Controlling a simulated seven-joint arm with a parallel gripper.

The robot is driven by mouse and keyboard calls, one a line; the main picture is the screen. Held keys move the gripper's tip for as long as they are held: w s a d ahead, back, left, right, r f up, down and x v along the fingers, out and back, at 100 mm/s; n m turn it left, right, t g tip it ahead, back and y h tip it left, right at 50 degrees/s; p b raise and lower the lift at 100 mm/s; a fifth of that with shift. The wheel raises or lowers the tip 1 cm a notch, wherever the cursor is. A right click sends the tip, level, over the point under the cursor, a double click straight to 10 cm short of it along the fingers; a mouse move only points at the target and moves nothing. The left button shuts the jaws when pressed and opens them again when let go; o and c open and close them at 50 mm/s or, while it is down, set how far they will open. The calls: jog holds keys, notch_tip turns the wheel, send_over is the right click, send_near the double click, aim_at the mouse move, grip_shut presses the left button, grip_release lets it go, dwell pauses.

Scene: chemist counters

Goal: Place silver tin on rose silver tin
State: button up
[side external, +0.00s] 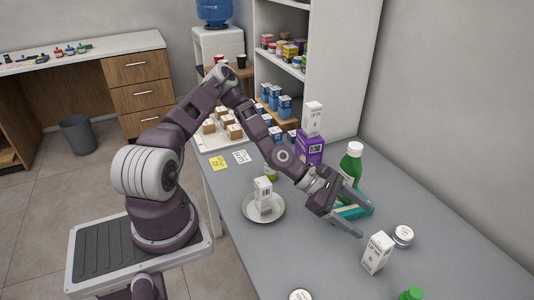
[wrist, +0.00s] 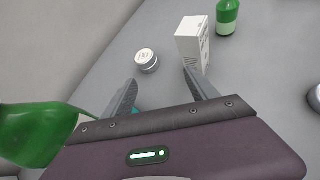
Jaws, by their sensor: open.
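A small round silver tin with a pale lid (side external: 403,236) stands on the grey counter, beyond my gripper's tips. It also shows in the wrist view (wrist: 146,61), ahead of the left finger. A second round tin (side external: 300,296) is cut off by the bottom edge of the side view. A round thing at the wrist view's right edge (wrist: 315,97) looks like this tin. I cannot tell which one is the rose silver tin. My gripper (side external: 366,222) is open and empty above the counter, apart from both tins.
A white box (side external: 377,252) stands close to the first tin, ahead of the right finger. A green-capped bottle (side external: 411,294) is nearby. A green bottle (side external: 352,163) and teal box (side external: 352,211) are beside my gripper. A plate (side external: 264,208) holds another box. The counter's front middle is clear.

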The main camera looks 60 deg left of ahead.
jog(key=s+a+r+m+g+y, duration=0.2)
jog(key=s+a+r+m+y, duration=0.25)
jog(key=r+m, duration=0.3)
jog(key=s+a+r+m+g+y, duration=0.35)
jog(key=s+r+m, duration=0.25)
jog(key=m, duration=0.3)
jog(key=s+d+r+m+t, duration=0.1)
jog(key=s+d+r+m, duration=0.1)
jog(key=s+r+m, duration=0.2)
jog(key=s+d+r+m+t, duration=0.2)
jog(key=s+d+r+m, duration=0.1)
jog(key=s+r, duration=0.6)
jog(key=s+m, duration=0.1)
jog(key=s, duration=0.3)
jog(key=shift+r, duration=0.25)
